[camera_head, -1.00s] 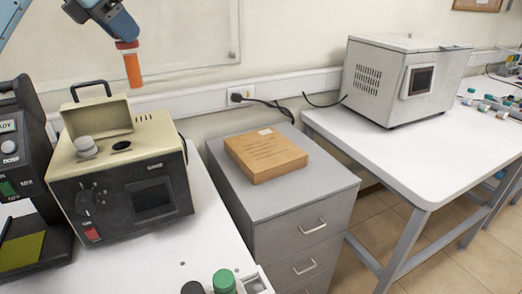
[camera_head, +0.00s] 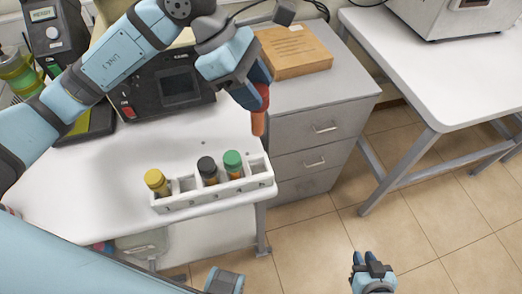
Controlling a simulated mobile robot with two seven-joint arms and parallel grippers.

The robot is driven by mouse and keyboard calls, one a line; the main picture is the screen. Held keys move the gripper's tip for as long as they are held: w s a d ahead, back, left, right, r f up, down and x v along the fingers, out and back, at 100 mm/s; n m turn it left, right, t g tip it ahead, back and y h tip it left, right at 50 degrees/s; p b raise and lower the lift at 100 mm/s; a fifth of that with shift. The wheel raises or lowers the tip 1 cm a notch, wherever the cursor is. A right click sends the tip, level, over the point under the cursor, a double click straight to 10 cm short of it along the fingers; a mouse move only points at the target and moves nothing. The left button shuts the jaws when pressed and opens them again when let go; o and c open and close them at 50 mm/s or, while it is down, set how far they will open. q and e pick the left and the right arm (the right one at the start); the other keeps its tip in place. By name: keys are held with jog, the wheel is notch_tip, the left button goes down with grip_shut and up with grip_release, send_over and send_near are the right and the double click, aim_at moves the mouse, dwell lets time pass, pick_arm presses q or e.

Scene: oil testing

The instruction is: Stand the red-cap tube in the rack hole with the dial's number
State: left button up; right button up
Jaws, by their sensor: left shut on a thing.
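My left gripper (camera_head: 257,88) is shut on the red-cap tube (camera_head: 258,122), an orange tube hanging upright with its cap between the fingers. It appears above the right end of the white rack (camera_head: 215,196). The rack holds a yellow-cap tube (camera_head: 157,182) at the left, then an empty hole, a black-cap tube (camera_head: 208,170), a green-cap tube (camera_head: 233,164) and an empty hole at the right end. My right gripper (camera_head: 370,262) is low at the bottom right, away from the rack. No dial number is readable.
The rack stands near the front edge of the white table (camera_head: 120,182). A dark-fronted tester (camera_head: 180,86) stands behind it, partly covered by my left arm. Tiled floor lies in front.

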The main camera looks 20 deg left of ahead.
aim_at(255, 136)
pick_arm(q)
notch_tip(255, 136, down, 13)
jog(key=shift+f+p, duration=0.1)
jog(key=shift+p, duration=0.4)
notch_tip(255, 136, down, 4)
jog(key=shift+f, duration=0.25)
jog(key=shift+f, duration=0.2)
jog(key=o, duration=1.2)
jog(key=shift+r, duration=0.1)
